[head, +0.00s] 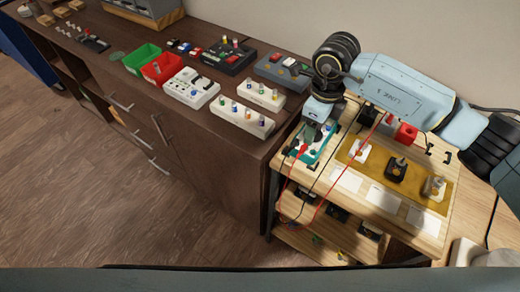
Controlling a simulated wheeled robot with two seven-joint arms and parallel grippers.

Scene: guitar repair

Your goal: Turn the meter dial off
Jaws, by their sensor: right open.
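The teal-edged meter (294,155) lies at the left end of the light wooden bench top (405,222). Red and black leads run from it. My right gripper (316,138) points down right over the meter, with its fingertips at or just above the meter's face. The jaws are open, and I see nothing held between them. The gripper covers much of the meter, so I cannot make out the dial or its setting. I cannot tell whether the fingers touch it. My left gripper is not in view.
A tan mat (408,178) with several small switch-like parts lies right of the meter, near white cards (383,196). A red box (403,134) stands behind. The dark cabinet (215,140) at left carries pedals, a green bin (142,59) and a red bin (161,68).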

